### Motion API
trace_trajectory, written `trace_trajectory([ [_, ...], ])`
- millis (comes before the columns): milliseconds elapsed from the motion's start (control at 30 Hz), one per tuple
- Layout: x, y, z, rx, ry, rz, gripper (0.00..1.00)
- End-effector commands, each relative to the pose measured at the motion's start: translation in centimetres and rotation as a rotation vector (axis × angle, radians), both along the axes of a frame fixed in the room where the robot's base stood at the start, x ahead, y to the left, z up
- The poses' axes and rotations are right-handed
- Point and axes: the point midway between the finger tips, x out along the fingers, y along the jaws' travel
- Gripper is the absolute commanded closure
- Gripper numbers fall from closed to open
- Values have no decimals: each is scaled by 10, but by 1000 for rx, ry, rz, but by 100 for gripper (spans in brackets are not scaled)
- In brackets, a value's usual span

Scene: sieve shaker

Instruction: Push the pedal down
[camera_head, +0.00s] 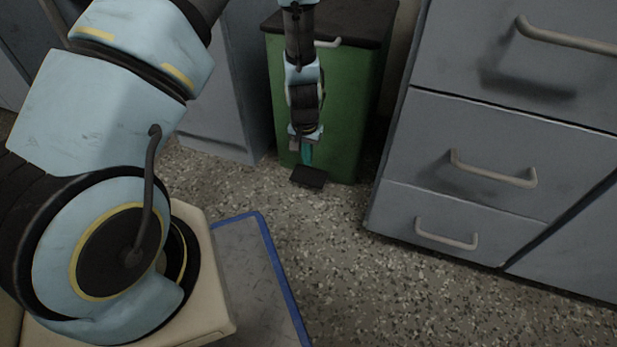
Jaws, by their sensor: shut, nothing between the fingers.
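A green bin (345,115) with a dark lid (355,25) stands on the floor between the grey cabinets. The lid looks closed. The black pedal (310,177) sticks out low at the bin's front, close to the floor. My gripper (307,162) points down in front of the bin, with its teal fingertips shut and empty. The tips are just above or at the pedal's back part, near the bin's front face. I cannot tell whether they touch the pedal.
Grey drawers with bar handles (492,170) stand right of the bin. A grey cabinet (222,90) stands to its left. A blue-edged grey surface (255,285), seemingly part of my base, lies in the foreground. The speckled floor (380,280) in front of the drawers is clear.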

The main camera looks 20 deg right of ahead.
Motion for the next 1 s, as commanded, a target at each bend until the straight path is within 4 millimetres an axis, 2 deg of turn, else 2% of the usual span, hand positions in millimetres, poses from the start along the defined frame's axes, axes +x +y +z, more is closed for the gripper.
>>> trace_trajectory([
  [33, 0, 0, -9, 1, 1, 0, 100],
  [433, 4, -3, -57, 1, -1, 1, 100],
  [1000, 4, -4, -64, 1, 0, 1, 100],
])
